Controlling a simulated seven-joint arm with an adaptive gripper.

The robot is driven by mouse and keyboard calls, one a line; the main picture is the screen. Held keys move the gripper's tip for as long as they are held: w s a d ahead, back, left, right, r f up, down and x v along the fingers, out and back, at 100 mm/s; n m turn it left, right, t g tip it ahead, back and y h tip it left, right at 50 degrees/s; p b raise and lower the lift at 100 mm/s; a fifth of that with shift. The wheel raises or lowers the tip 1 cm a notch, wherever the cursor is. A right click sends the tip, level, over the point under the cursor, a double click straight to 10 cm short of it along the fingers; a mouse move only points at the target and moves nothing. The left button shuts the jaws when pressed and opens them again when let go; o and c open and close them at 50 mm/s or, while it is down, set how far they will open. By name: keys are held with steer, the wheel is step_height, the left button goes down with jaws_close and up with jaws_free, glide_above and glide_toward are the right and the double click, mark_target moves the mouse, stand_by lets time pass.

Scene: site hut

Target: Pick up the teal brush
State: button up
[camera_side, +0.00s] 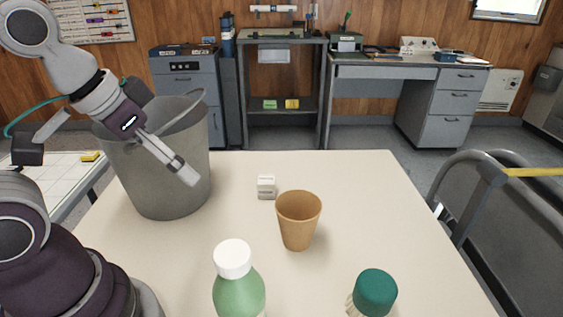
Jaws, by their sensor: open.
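I cannot make out a clear teal brush in the side view. A teal rounded top (376,287) with a little pale material under it stands at the bottom edge, right of centre. Its lower part is cut off, so I cannot tell whether it is a brush or a lidded jar. My gripper (187,176) is at the upper left, pointing down and right in front of the grey bucket. It is open, with nothing seen between its fingers, and is well away from the teal-topped thing.
The grey bucket (150,185) stands at the table's left. A small white box (266,188) and a tan cup (297,228) are near the middle. A green bottle (239,292) with a white cap stands in front. The cream table (390,215) is clear at right.

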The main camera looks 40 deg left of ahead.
steer(key=shift+o, duration=1)
steer(key=shift+w, duration=0.1)
steer(key=m+g+h, duration=0.4)
steer(key=m+g, duration=0.1)
steer(key=m, duration=1.2)
glide_above(376, 282)
steer(key=a, duration=0.4)
step_height(376, 282, down, 7)
steer(key=x, duration=1)
steer(key=shift+s+d+f, duration=0.2)
steer(key=shift+d+f, duration=0.05)
steer(key=shift+d, duration=0.2)
steer(key=shift+r+h, duration=0.1)
steer(key=shift+h, duration=0.2)
steer(key=c, duration=1.3)
